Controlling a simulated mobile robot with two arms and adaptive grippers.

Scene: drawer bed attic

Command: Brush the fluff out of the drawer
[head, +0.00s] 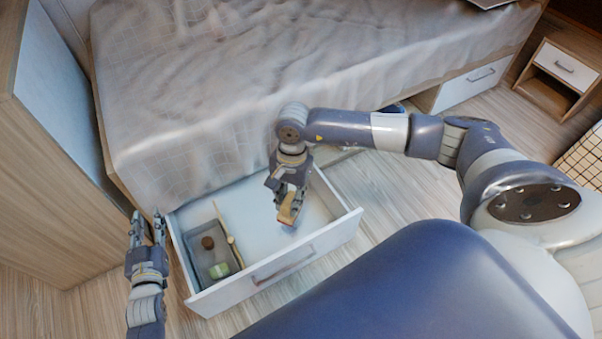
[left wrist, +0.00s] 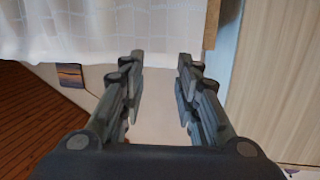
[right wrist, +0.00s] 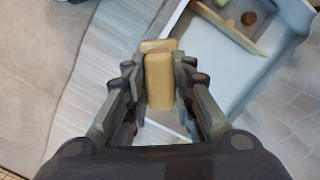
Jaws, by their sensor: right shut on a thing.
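The white drawer (head: 322,246) is pulled out from under the bed. My right gripper (head: 287,212) is over the right part of the drawer, shut on a tan wooden brush (head: 291,208). The brush also shows between the fingers in the right wrist view (right wrist: 160,80); its bristles are hidden there. I cannot make out any fluff on the drawer floor (head: 255,205). My left gripper (head: 148,228) is open and empty outside the drawer, at its left side. Its parted fingers show in the left wrist view (left wrist: 160,85).
The bed (head: 230,130) stands behind; a wooden cabinet (head: 60,190) is at left.

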